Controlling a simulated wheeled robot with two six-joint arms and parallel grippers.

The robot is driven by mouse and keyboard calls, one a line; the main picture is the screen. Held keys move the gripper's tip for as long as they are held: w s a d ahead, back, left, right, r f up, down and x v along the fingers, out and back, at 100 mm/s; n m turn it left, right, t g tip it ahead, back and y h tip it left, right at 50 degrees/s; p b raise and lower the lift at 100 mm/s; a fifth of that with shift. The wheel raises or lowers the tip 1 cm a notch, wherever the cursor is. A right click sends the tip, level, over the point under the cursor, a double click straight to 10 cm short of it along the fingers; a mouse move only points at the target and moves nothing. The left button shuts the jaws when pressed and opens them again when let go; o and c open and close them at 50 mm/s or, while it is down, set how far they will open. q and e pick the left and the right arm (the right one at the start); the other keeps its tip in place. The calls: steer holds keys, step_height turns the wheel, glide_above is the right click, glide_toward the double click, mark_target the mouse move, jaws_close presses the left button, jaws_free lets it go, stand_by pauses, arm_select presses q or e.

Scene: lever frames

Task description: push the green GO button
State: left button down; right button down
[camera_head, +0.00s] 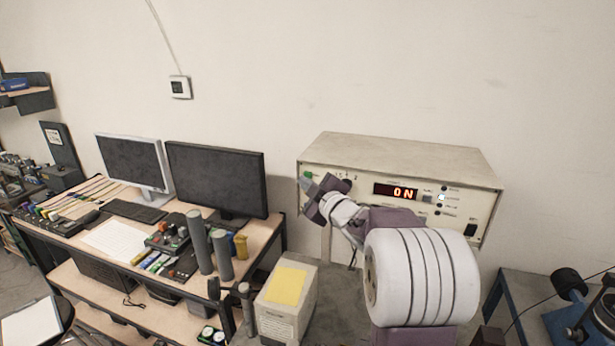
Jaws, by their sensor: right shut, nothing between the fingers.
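The green button (308,175) is at the upper left of the front panel of a beige control box (400,150). The box has a red lit display (396,191) that reads ON. My right gripper (306,184) is shut and empty, with its tips just below the green button and in front of the panel. I cannot tell whether the tips touch the panel. The gripper and wrist hide part of the panel's left and lower side. My left gripper is not in view.
Left of the box is a desk (110,262) with two monitors (216,180), a keyboard (135,211) and grey cylinders (199,242). A box with a yellow top (287,286) stands in front. A blue-framed bench (520,290) is at the right.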

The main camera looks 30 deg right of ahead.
stand_by(0.5)
steer(key=shift+w+d, duration=0.3)
steer(key=shift+d, duration=0.05)
steer(key=shift+w+d, duration=0.2)
steer(key=shift+d, duration=0.1)
stand_by(0.8)
steer(key=shift+a, duration=0.15)
steer(key=shift+s+a, duration=0.5)
steer(key=shift+s+a+b, duration=1.25)
steer(key=shift+s+a, duration=0.4)
steer(key=shift+a, duration=0.25)
